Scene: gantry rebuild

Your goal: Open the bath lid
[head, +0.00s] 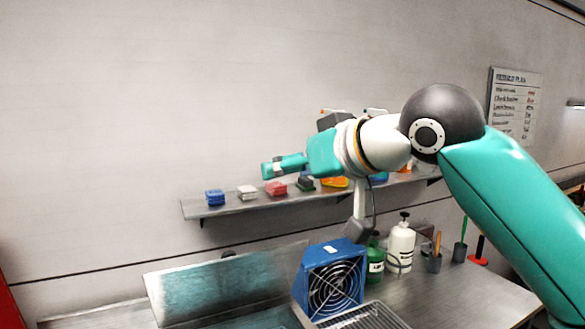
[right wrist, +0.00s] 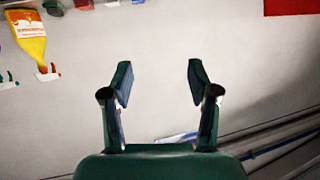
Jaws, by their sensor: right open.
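A flat metal panel (head: 220,285) with a teal sheen stands tilted at the lower left of the head view. It looks like the bath lid, but I cannot tell for sure; its lower part is cut off by the picture edge. My right gripper (head: 282,167) is up in front of the wall, pointing left, above the panel and apart from it. In the right wrist view my right gripper (right wrist: 159,82) has its two fingers spread, with nothing between them. My left gripper is not in view.
A blue fan box (head: 335,280) stands right of the panel, with a metal grating (head: 365,318) before it. A white bottle (head: 400,246) and a green bottle (head: 375,262) stand behind. A wall shelf (head: 240,204) bears several small coloured items.

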